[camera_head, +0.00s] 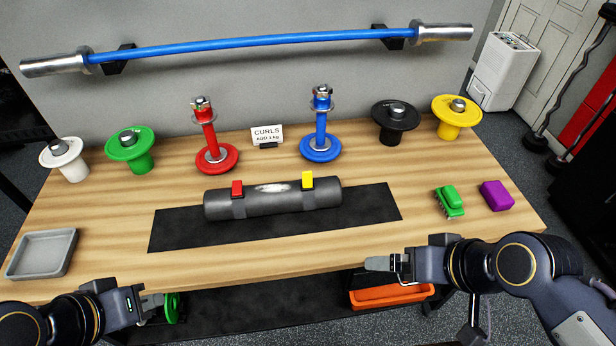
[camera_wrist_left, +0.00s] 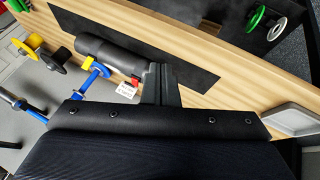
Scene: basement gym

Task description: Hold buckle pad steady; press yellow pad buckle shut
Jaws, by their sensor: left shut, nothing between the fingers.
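The dark grey barbell pad (camera_head: 275,199) lies on a black mat (camera_head: 180,230) at the middle of the bench. A yellow buckle (camera_head: 307,180) stands up on its right part and a red buckle (camera_head: 237,188) on its left part. The pad (camera_wrist_left: 105,52) and yellow buckle (camera_wrist_left: 88,62) also show in the left wrist view. My left gripper (camera_head: 152,303) is shut and empty at the bench's front left edge, apart from the pad. My right gripper (camera_head: 385,264) is at the front edge, right of the middle, apart from the pad; its finger gap is unclear.
Red (camera_head: 217,158) and blue (camera_head: 320,146) stands and several coloured weights line the back. A grey tray (camera_head: 40,254) sits front left. An orange bin (camera_head: 390,297) is below the front edge.

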